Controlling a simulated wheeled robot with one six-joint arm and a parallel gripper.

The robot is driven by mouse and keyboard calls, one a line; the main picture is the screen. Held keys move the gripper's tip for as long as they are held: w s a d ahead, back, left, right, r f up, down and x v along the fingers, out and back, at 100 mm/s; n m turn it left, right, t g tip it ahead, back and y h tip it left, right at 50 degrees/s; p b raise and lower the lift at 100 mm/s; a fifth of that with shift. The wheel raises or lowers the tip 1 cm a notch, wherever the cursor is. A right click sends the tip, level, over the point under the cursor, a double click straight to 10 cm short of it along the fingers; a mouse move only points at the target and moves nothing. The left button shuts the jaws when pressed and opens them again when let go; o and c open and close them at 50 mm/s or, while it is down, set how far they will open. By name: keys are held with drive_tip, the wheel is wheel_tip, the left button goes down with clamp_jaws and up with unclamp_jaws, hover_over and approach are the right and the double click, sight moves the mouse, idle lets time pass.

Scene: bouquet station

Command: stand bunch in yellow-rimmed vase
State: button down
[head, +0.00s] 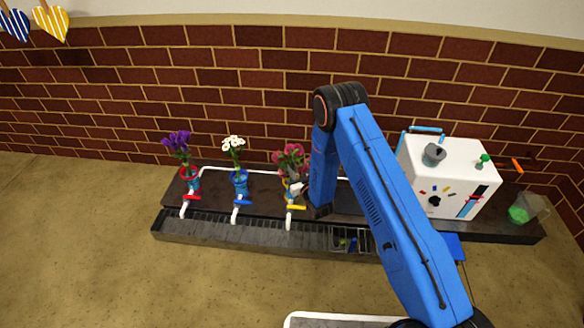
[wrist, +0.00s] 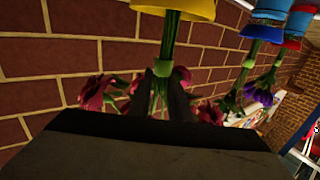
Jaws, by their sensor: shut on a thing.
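The bunch (head: 291,158) has dark pink flowers, green stems and a green band. My gripper (wrist: 164,84) is shut on it near the band. The wrist view shows the scene upside down, with the bunch's flowers (wrist: 97,92) low in the picture and its stems running up to the yellow-rimmed vase (wrist: 175,8). The lower stems pass into the vase's mouth, and the bunch looks near upright. How deep the stems reach is hidden. In the head view my arm and gripper cover part of the vase.
A red-rimmed vase (head: 189,174) with purple flowers and a blue-rimmed vase (head: 240,182) with white flowers stand to the left. White taps with coloured handles stand before the vases, over a dark grated trough (head: 260,229). A white machine (head: 447,177) stands right. A brick wall is close behind.

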drive_tip(key=shift+f, duration=0.25)
idle(0.4)
drive_tip(key=c, duration=1.6)
unclamp_jaws()
drive_tip(key=shift+o, duration=0.2)
drive_tip(key=shift+s+d, duration=0.1)
drive_tip(key=v, duration=1.7)
drive_tip(key=shift+s, duration=0.1)
